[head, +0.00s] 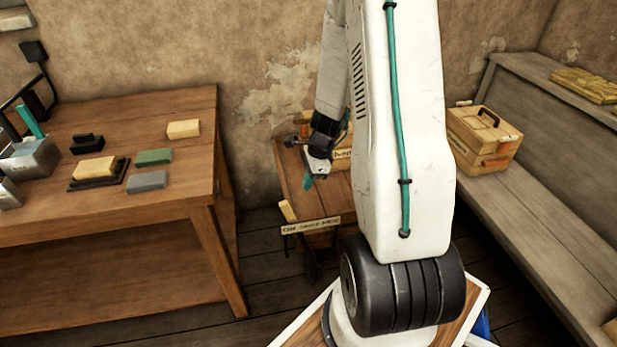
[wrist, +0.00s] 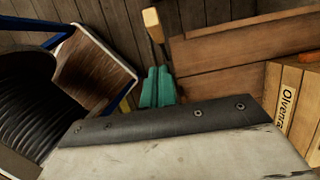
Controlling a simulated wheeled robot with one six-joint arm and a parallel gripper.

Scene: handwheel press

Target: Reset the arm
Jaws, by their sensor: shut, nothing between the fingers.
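In the wrist view the teal fingers (wrist: 157,88) show side by side at the centre, past the dark edge of my wrist housing. My upper arm hides part of the small table and what stands on it.
A large wooden table (head: 100,228) on the left holds several blocks, among them a green one (head: 154,157) and a grey one (head: 147,181). A wooden bench (head: 540,200) on the right carries a wooden box (head: 484,140). Plank floor lies between the tables.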

